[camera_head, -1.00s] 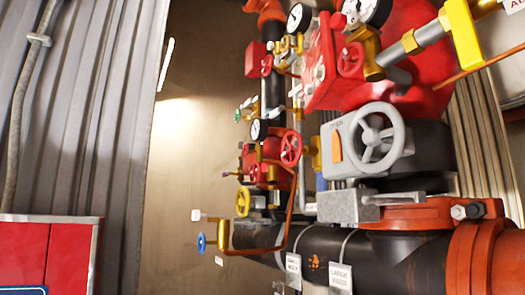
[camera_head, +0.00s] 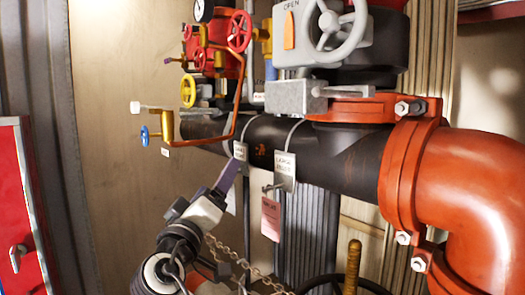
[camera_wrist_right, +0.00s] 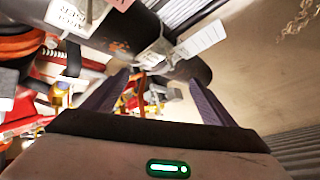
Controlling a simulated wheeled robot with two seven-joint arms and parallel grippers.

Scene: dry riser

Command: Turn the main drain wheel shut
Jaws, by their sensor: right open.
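Several handwheels show in the head view, and I cannot tell which is the main drain wheel. A large grey wheel (camera_head: 336,28) at the top is cut by the frame edge. A red wheel (camera_head: 239,31), a yellow wheel (camera_head: 188,90) and a small blue wheel (camera_head: 145,136) are further left. My right gripper (camera_head: 228,176) is below the black pipe, near its hanging tags, and apart from the wheels. In the right wrist view its two fingers (camera_wrist_right: 155,92) are spread and hold nothing; blurred red and yellow fittings show between and beyond them. My left gripper is not in view.
A black pipe (camera_head: 345,160) runs across to an orange elbow (camera_head: 470,185). Metal tags (camera_head: 284,172) and a pink tag (camera_head: 270,218) hang under it. A chain (camera_head: 240,262) hangs near my arm. A red cabinet (camera_head: 22,180) stands at left.

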